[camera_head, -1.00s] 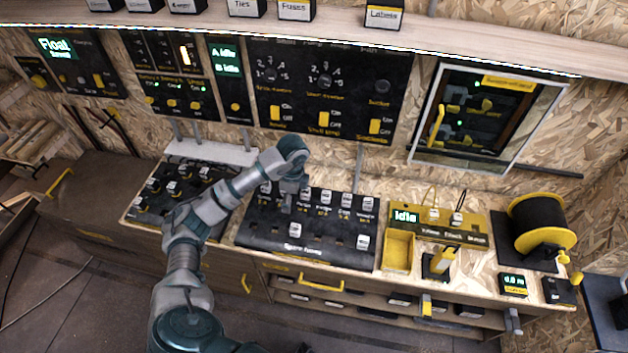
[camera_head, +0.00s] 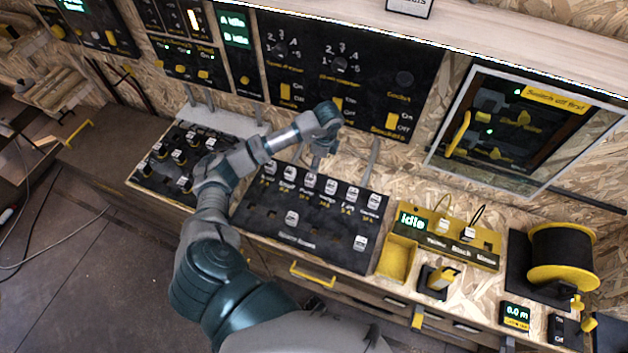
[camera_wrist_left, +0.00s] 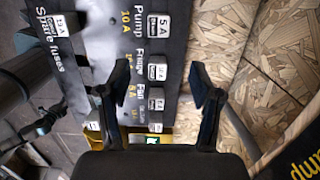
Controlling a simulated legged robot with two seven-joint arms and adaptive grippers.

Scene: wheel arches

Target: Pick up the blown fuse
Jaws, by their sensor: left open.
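The black fuse board (camera_head: 328,232) lies on the bench, with a row of small white fuses along its back edge. Two more fuses, one a spare fuse (camera_head: 291,218), sit nearer its front. I cannot tell which fuse is blown. My left gripper (camera_head: 318,160) is above the back row. In the left wrist view, its open fingers (camera_wrist_left: 158,85) are on either side of the line of the Fridge fuse (camera_wrist_left: 158,72) and the Fan fuse (camera_wrist_left: 156,103), apart from both. The Pump fuse (camera_wrist_left: 160,26) is farther up. Nothing is held. My right gripper is not in view.
Left of the board is another black panel (camera_head: 160,170) with several plugs. To its right are a yellow tray (camera_head: 397,260), a tester reading "Idle" (camera_head: 450,238) and a cable reel (camera_head: 562,258). Wall panels with switches (camera_head: 340,75) stand behind the bench.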

